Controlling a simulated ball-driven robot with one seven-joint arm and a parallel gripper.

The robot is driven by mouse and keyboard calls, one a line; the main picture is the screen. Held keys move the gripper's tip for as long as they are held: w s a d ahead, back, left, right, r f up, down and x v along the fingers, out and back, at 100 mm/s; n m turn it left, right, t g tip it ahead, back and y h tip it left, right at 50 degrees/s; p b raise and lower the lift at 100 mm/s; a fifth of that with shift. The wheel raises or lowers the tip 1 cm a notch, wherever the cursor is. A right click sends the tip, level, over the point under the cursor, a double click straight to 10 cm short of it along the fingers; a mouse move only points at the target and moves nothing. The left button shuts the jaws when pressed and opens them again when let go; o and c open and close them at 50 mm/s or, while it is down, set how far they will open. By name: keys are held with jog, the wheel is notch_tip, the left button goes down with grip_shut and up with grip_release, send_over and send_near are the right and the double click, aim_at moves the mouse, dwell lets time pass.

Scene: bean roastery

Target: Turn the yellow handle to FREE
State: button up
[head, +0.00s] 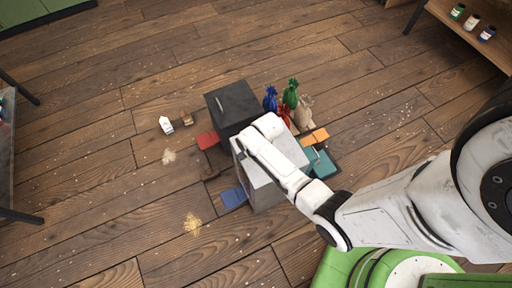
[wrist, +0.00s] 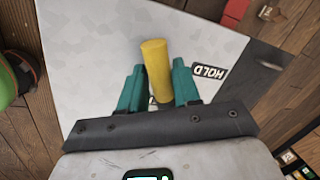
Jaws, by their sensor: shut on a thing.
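The yellow handle (wrist: 156,62) is a short round-ended bar in the wrist view. It stands out from a pale grey, patchy panel (wrist: 90,60). The teal fingers of my gripper (wrist: 157,82) are on either side of the handle and shut on it. A HOLD label (wrist: 208,73) is on the panel just right of the right finger. No FREE label can be read. In the head view the grey cabinet (head: 266,190) is partly covered by my arm, and the handle is hidden there.
A dark box (head: 232,105) adjoins the cabinet. Green, blue and tan sacks (head: 290,95) stand close on its right. Red (head: 208,140), blue (head: 233,197), orange (head: 315,137) and teal (head: 322,163) flat pieces surround it. A small white carton (head: 166,125) is left; open floor lies beyond.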

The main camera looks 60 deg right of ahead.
jog(key=m, duration=0.1)
jog(key=m+p, duration=0.1)
jog(key=m, duration=0.1)
jog(key=m+h, duration=0.1)
jog(key=m, duration=0.1)
jog(key=shift+s, duration=0.25)
jog(key=shift+m, duration=0.3)
jog(key=o, duration=0.9)
jog(key=shift+o, duration=0.2)
jog(key=p+v, duration=0.3)
jog(key=v, duration=0.7)
jog(key=shift+w+r, duration=0.15)
jog(key=shift+r, duration=0.25)
jog(key=shift+a, duration=0.2)
jog(key=s+a+r+n, duration=0.5)
jog(key=r+n, duration=0.2)
jog(key=n, duration=0.5)
jog(key=s+a+r+n+g+y, duration=0.1)
jog(key=s+a+r+n, duration=0.4)
jog(key=n, duration=0.7)
jog(key=shift+s+a+r+n, duration=0.2)
jog(key=shift+s+r+n, duration=0.2)
jog(key=shift+s+r, duration=0.4)
